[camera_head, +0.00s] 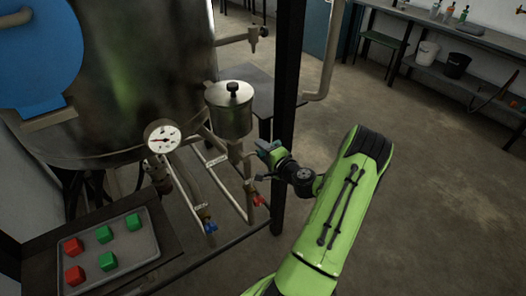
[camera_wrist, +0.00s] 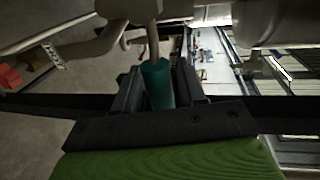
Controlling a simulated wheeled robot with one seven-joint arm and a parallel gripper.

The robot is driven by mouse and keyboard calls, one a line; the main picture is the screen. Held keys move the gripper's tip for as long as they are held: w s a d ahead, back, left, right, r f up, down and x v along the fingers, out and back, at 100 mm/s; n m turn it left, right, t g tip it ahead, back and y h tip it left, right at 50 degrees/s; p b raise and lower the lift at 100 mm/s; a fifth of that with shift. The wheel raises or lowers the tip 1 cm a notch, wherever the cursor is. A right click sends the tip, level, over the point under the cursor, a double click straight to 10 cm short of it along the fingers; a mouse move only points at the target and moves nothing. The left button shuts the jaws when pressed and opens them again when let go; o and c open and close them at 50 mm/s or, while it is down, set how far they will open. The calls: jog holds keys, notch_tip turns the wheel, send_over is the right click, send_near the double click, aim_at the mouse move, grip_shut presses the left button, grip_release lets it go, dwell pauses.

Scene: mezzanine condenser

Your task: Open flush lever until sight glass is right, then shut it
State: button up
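A teal lever handle (camera_wrist: 157,84) on a thin metal rod stands between the two dark fingers of my gripper (camera_wrist: 159,95) in the wrist view. The fingers lie close against both its sides, and my gripper looks shut on it. In the head view my gripper (camera_head: 264,150) is just right of the steel pot (camera_head: 230,112), at the outlet below it. The handle shows there only as a small teal patch (camera_head: 268,146). I cannot make out a sight glass or its contents for certain.
A round gauge (camera_head: 162,136) is left of the pot. A red valve handle (camera_head: 259,201) and a blue one (camera_head: 210,227) hang below on pipes. A tray (camera_head: 140,258) of red and green blocks lies lower left. A dark post (camera_head: 287,110) stands close behind my gripper. Floor at right is clear.

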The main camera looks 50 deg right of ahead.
jog(key=shift+o, duration=0.8)
jog(key=shift+s+a, duration=0.15)
jog(key=shift+s, duration=0.25)
jog(key=v, duration=1.5)
jog(key=shift+r+p, duration=0.15)
jog(key=shift+p, duration=0.2)
